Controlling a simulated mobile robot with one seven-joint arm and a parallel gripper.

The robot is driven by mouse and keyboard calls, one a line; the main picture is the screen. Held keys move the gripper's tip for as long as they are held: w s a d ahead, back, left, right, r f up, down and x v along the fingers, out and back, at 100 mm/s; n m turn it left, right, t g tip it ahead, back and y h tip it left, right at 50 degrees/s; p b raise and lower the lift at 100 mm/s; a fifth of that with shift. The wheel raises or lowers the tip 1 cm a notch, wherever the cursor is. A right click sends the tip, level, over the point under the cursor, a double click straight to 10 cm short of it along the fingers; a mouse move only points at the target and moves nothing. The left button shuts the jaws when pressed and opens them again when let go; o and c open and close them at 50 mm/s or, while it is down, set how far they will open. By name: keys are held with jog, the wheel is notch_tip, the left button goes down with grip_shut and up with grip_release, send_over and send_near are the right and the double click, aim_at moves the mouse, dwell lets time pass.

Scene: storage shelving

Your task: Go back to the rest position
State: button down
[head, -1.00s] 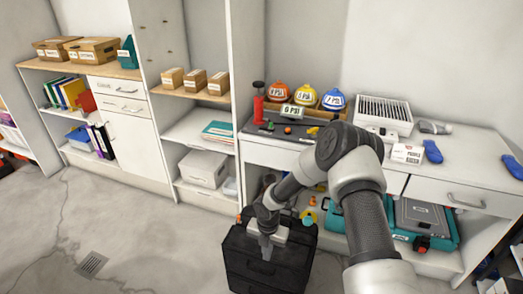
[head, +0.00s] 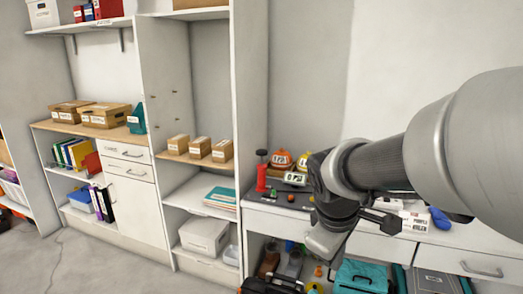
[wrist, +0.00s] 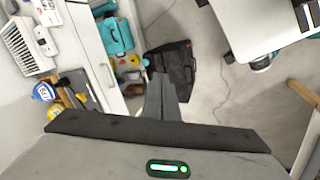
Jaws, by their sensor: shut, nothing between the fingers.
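My arm reaches in from the right of the head view, raised in front of the workbench. My gripper is partly hidden behind its own wrist there, in front of the bench drawers. In the wrist view my gripper (wrist: 163,82) has its dark fingers together with nothing between them. The black case (wrist: 170,65) stands on the floor beyond the fingertips, apart from them. Only the top of the black case (head: 270,285) shows at the bottom edge of the head view.
The white workbench (head: 455,260) is close to my arm. A teal case (head: 362,276) is below. Shelves with cardboard boxes (head: 105,115) line the left. Floor at lower left is clear.

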jog(key=s+a+r+m+t+y+p, duration=0.1)
jog(key=s+r+m, duration=0.2)
jog(key=s+m, duration=0.25)
jog(key=s+r+m+t+y, duration=0.1)
jog(key=s+r+m, duration=0.25)
jog(key=s, duration=0.35)
notch_tip(320, 180, up, 21)
jog(key=p, duration=2.1)
jog(key=shift+m, duration=0.3)
jog(key=shift+s, duration=0.1)
